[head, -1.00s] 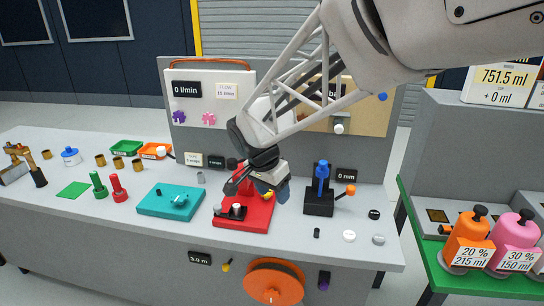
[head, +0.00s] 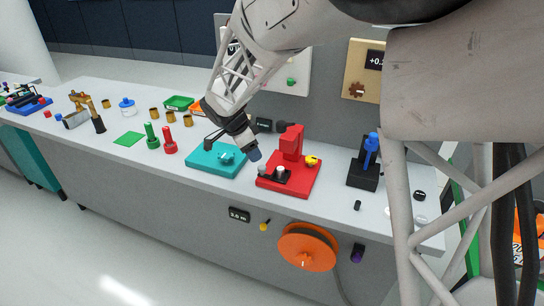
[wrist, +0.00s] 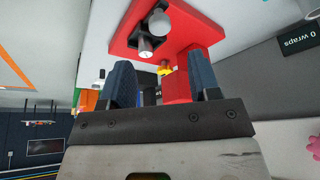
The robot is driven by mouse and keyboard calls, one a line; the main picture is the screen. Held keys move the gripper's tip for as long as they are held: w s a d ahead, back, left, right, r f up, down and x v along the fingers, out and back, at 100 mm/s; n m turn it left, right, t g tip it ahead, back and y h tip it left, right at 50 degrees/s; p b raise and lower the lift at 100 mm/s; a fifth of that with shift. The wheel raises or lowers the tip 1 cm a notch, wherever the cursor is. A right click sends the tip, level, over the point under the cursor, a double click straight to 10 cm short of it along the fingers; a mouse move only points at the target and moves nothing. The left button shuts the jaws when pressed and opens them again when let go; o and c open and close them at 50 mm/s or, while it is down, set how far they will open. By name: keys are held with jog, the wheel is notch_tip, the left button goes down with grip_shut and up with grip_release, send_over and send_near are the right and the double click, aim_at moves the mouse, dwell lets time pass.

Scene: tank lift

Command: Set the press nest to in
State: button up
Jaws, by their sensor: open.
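The red press (head: 291,143) stands on a red base on the bench, with a yellow knob (head: 311,160) at its right side. A small dark nest part with a grey knob (head: 279,171) sits at the front left of that base. My gripper (head: 254,156) is just left of the press column, above the base's left edge, apart from the nest in the head view. In the wrist view, my two blue fingers (wrist: 161,80) are spread with the red base (wrist: 125,40) beyond them. The grey knob (wrist: 158,22) shows there above the gap. Nothing is held.
A teal plate with a valve (head: 222,158) lies directly left of the press. A black stand with a blue lever (head: 370,155) is to the right. Red and green pegs stand farther left. An orange reel (head: 308,247) is on the bench front.

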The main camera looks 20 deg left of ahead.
aim_at(262, 167)
jog(key=shift+f, duration=0.1)
dwell(0.3)
jog(key=shift+x, duration=3.85)
